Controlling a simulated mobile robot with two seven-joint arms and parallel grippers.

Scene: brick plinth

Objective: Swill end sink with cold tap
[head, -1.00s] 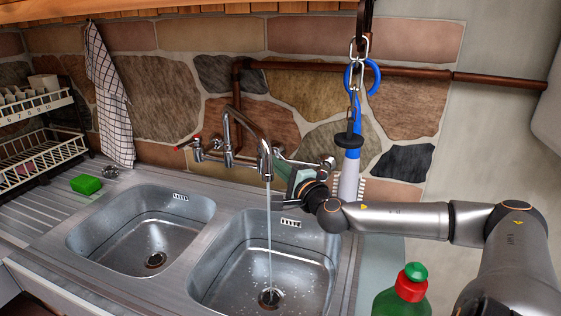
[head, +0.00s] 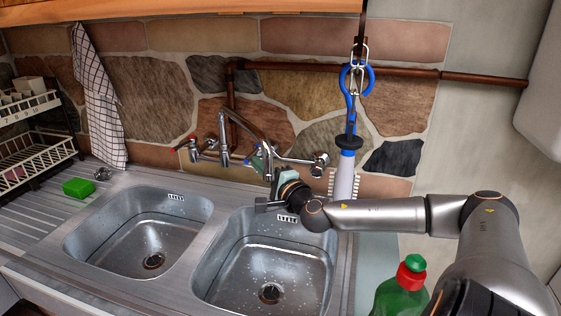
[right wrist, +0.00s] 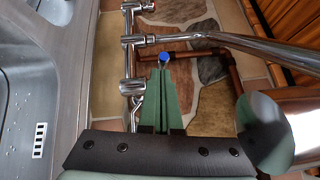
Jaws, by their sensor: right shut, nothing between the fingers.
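The end sink (head: 310,255) is the right basin. It is wet with droplets, and no water stream shows below the chrome spout (head: 250,128). The red-marked tap (head: 193,145) is at the left of the mixer, and the cold tap's valve (head: 320,160) is at its right. My right gripper (head: 257,163) is behind the spout's end, near the mixer. In the right wrist view, its green fingers (right wrist: 162,75) are shut and empty, with their tips by the cold tap's blue cap (right wrist: 163,57). Whether they touch it I cannot tell. My left gripper is not in view.
A second basin (head: 140,235) is on the left, with a green sponge (head: 78,187) behind it. A blue-and-white brush (head: 346,165) hangs behind my right arm. A checked towel (head: 100,100) hangs at left.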

